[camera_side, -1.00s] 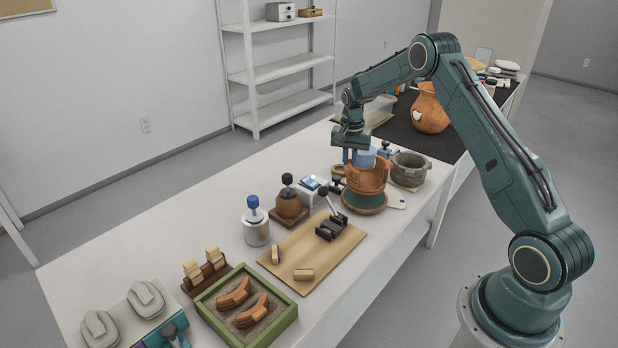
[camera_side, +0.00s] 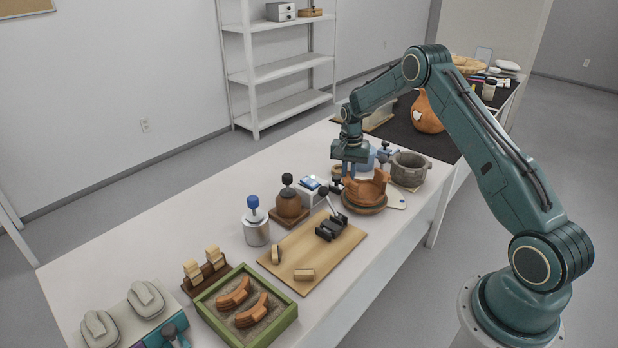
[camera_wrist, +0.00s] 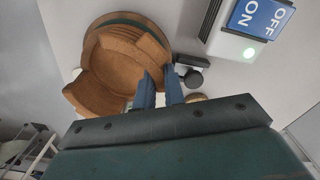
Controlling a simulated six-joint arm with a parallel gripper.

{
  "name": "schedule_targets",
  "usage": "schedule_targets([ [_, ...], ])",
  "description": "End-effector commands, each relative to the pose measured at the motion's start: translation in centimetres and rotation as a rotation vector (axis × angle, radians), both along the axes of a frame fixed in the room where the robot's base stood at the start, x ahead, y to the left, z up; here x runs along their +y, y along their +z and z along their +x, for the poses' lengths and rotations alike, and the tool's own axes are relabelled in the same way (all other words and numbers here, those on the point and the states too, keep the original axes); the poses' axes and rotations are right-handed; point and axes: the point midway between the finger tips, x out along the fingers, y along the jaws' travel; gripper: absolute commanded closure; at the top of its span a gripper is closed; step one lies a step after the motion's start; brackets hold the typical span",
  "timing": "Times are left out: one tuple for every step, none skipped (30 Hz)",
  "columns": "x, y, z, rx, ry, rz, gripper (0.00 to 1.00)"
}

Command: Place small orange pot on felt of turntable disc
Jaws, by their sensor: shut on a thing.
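The small orange pot (camera_side: 366,191) has a broken, uneven rim and stands upright over the turntable disc (camera_side: 364,210). In the side view its base looks down on the disc; I cannot tell whether it touches fully. My gripper (camera_side: 350,172) points down at the pot's left rim, shut on its wall. In the wrist view the blue fingers (camera_wrist: 161,76) are at the edge of the pot (camera_wrist: 112,70), whose open inside faces the camera. A green felt edge (camera_wrist: 125,17) shows beyond the pot; the pot hides most of the felt.
A grey stone-like bowl (camera_side: 409,167) stands close behind to the right. A white switch box (camera_side: 312,190) and a brown round jar (camera_side: 289,203) stand to the left. A wooden board (camera_side: 312,250) with a black clamp lies in front. A large orange vase (camera_side: 427,113) stands behind.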

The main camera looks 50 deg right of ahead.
Motion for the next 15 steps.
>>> schedule_targets([
  [-0.03, -0.05, 0.03, 0.000, 0.000, -0.001, 1.00],
  [-0.03, -0.12, 0.03, 0.000, 0.000, -0.001, 1.00],
  [0.00, -0.25, -0.02, 0.000, 0.000, 0.001, 0.87],
  [0.00, -0.23, 0.00, 0.000, 0.000, 0.000, 0.81],
  [0.00, -0.22, 0.00, 0.000, 0.000, 0.000, 0.75],
  [0.00, -0.22, 0.00, 0.000, 0.000, 0.000, 0.67],
  [0.00, -0.22, 0.00, 0.000, 0.000, 0.000, 0.67],
  [0.00, -0.21, 0.00, 0.000, 0.000, 0.000, 0.67],
  [0.00, -0.21, 0.00, 0.000, 0.000, 0.000, 0.67],
  [0.00, -0.21, 0.00, 0.000, 0.000, 0.000, 0.67],
  [0.00, -0.21, 0.00, 0.000, 0.000, 0.000, 0.67],
  [0.00, -0.20, 0.00, 0.000, 0.000, 0.000, 0.67],
  [0.00, -0.20, 0.00, 0.000, 0.000, 0.000, 0.67],
  [0.00, -0.19, 0.00, 0.000, 0.000, 0.000, 0.67],
  [0.00, -0.17, 0.00, 0.000, 0.000, 0.000, 0.67],
])
